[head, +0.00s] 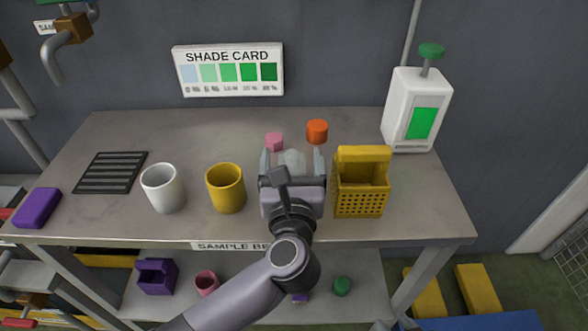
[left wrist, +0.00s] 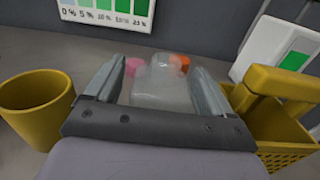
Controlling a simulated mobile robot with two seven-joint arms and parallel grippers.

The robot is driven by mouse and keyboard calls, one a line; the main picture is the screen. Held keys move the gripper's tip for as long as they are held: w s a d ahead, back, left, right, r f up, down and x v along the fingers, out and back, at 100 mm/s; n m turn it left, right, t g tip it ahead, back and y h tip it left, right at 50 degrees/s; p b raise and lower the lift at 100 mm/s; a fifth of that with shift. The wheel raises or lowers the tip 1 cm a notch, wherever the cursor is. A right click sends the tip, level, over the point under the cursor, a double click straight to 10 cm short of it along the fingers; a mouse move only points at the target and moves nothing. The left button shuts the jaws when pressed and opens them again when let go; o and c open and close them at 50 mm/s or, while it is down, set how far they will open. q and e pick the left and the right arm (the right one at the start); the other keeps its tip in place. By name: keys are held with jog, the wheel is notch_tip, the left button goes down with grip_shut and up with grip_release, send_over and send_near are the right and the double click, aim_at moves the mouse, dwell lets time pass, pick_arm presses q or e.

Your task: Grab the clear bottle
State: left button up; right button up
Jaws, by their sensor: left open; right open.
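The clear bottle (head: 293,161) is a pale, see-through shape on the bench, partly hidden behind my left gripper in the head view. In the left wrist view the clear bottle (left wrist: 160,88) shows between the two fingers, with its lower part hidden by the gripper body. My left gripper (head: 291,165) is open, with one finger on each side of the bottle. A gap shows by the left finger; I cannot tell whether the right finger touches.
A yellow perforated basket (head: 361,200) stands close to the right of my left gripper. A yellow cup (head: 225,188) and white cup (head: 162,188) stand left. A pink piece (head: 274,141) and orange cap (head: 317,131) lie behind. A white dispenser (head: 414,110) stands back right.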

pick_arm(q)
jog(key=shift+w, duration=0.5)
jog(key=shift+s, duration=0.2)
jog(key=shift+c, duration=0.9)
jog(key=c, duration=0.9)
jog(key=shift+r, duration=0.1)
